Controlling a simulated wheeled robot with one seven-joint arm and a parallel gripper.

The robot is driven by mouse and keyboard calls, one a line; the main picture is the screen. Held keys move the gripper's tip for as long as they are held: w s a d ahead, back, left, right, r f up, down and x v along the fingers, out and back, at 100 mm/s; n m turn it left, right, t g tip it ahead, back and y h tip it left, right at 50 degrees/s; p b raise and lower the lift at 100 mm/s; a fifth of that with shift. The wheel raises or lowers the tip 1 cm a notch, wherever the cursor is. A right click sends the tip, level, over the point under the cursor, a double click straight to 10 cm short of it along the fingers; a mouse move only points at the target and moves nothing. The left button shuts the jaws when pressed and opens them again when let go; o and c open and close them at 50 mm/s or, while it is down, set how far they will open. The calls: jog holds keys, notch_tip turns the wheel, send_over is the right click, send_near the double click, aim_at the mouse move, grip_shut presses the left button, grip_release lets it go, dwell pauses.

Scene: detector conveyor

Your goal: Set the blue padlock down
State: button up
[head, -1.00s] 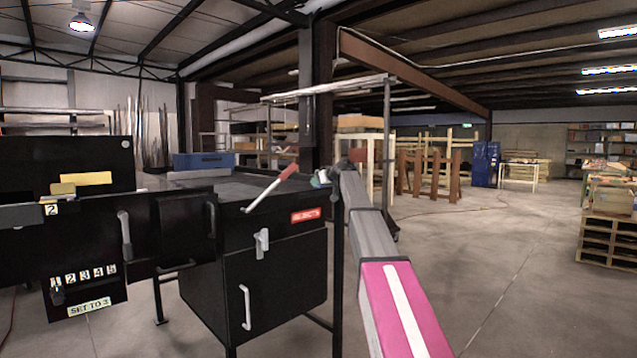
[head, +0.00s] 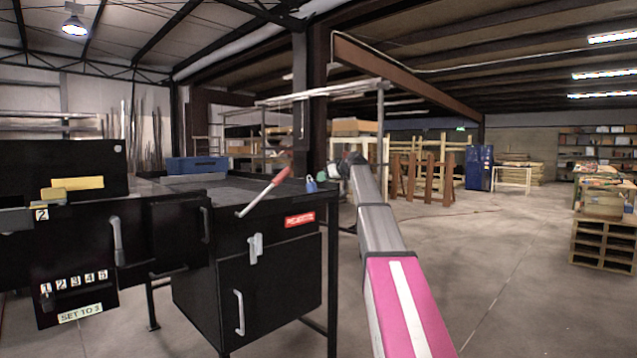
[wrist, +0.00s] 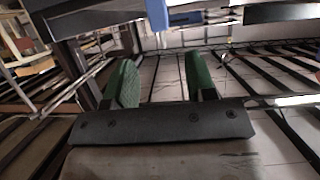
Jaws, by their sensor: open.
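The blue padlock (head: 311,185) sits on the right back corner of the black table top (head: 215,187), just left of my gripper. My gripper (head: 325,174) is at the end of my outstretched arm, past the table's right edge, with a small gap between it and the padlock. In the wrist view, the two green fingers of my gripper (wrist: 161,75) stand apart with nothing between them. A blue shape cut off by the top edge there may be the padlock; I cannot tell.
A red-handled lever (head: 265,193) rises from the table's front. A blue bin (head: 197,164) lies at the back of the table. Black panels with number tags (head: 75,283) stand left. The floor to the right (head: 510,260) is clear.

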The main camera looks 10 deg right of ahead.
jog(key=shift+v, duration=1.3)
jog(key=s+a+f+m+g+h, duration=0.15)
jog(key=s+f, duration=0.35)
jog(key=f, duration=0.7)
jog(key=s+a+f+m+g+h, duration=0.15)
jog(key=s+f, duration=0.45)
jog(key=f, duration=0.6)
jog(key=s+a+f+m+g, duration=0.15)
jog(key=s+f, duration=0.35)
jog(key=f, duration=0.7)
jog(key=s+a+f+m+g+h, duration=0.1)
jog(key=s+a+f+g+h, duration=0.1)
jog(key=s+f, duration=1.3)
jog(key=shift+a+f+g, duration=0.2)
jog(key=shift+f+g, duration=0.3)
jog(key=shift+g, duration=0.25)
jog(key=shift+o, duration=0.4)
jog(key=s+f+m+g+h, duration=0.1)
jog(key=s+f, duration=0.4)
jog(key=s, duration=0.3)
jog(key=s+f+g+h, duration=0.2)
jog(key=s+f, duration=0.3)
jog(key=s, duration=0.4)
jog(key=shift+d+f+m, duration=0.2)
jog(key=shift+m, duration=0.15)
